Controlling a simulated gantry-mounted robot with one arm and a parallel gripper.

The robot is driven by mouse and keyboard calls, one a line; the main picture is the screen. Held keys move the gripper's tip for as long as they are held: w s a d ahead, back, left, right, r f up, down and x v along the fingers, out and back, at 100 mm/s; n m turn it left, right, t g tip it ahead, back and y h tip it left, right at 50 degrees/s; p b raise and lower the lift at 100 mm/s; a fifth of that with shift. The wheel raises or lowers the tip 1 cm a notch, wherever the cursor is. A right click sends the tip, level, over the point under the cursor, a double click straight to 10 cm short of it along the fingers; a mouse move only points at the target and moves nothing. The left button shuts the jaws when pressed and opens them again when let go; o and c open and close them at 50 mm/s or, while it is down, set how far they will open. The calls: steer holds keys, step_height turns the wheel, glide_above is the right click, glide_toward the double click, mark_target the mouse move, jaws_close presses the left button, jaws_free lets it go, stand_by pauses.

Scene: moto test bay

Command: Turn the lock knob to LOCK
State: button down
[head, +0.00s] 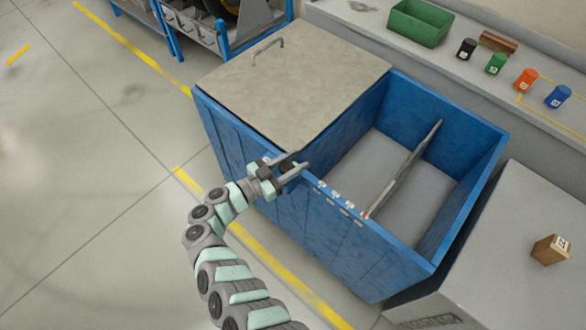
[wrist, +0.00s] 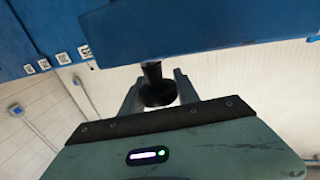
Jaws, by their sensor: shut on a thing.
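The lock knob (wrist: 156,92) is a dark round knob on a short stem under the blue front of the bin in the wrist view. My gripper (wrist: 158,84) has one finger on each side of it and is shut on it. In the head view my gripper (head: 300,163) is at the top front edge of the blue bin (head: 285,215), by the lid's near corner. The knob (head: 287,166) shows there only as a dark patch between the fingers. No LOCK mark is readable, and I cannot tell which way the knob points.
A grey lid (head: 300,75) with a handle (head: 267,48) covers the bin's left half. The right half is open, with a thin divider (head: 405,167). White tags (head: 340,200) line the front rim. A small brown box (head: 550,249) rests on the grey surface at right.

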steer(key=shift+s+f+m+g+h+b, duration=0.2)
steer(key=shift+m+g+h+b, duration=0.55)
steer(key=shift+b, duration=1.75)
steer(key=shift+s+f+m+g+h+b, duration=0.15)
steer(key=shift+m+g+b, duration=0.7)
steer(key=shift+g+b, duration=1.25)
steer(key=shift+s+f+m+g+h+b, duration=0.15)
steer(key=shift+m+g+h+b, duration=0.5)
steer(key=shift+b, duration=2.3)
steer(key=shift+s+d+m+g+b, duration=0.15)
steer(key=shift+m+g+b, duration=0.35)
steer(key=shift+b, duration=0.4)
steer(key=shift+s+d+r+m+g+b, duration=0.15)
steer(key=shift+m+g+b, duration=0.1)
steer(key=shift+g+b, duration=0.35)
steer(key=shift+a+r+m+g+b, duration=0.1)
steer(key=shift+m+g+b, duration=0.15)
steer(key=shift+b, duration=0.5)
steer(key=c, duration=0.9)
jaws_free()
steer(key=shift+d+r, duration=0.1)
steer(key=shift+d, duration=0.05)
steer(key=shift+c, duration=0.2)
steer(key=shift+o, duration=0.2)
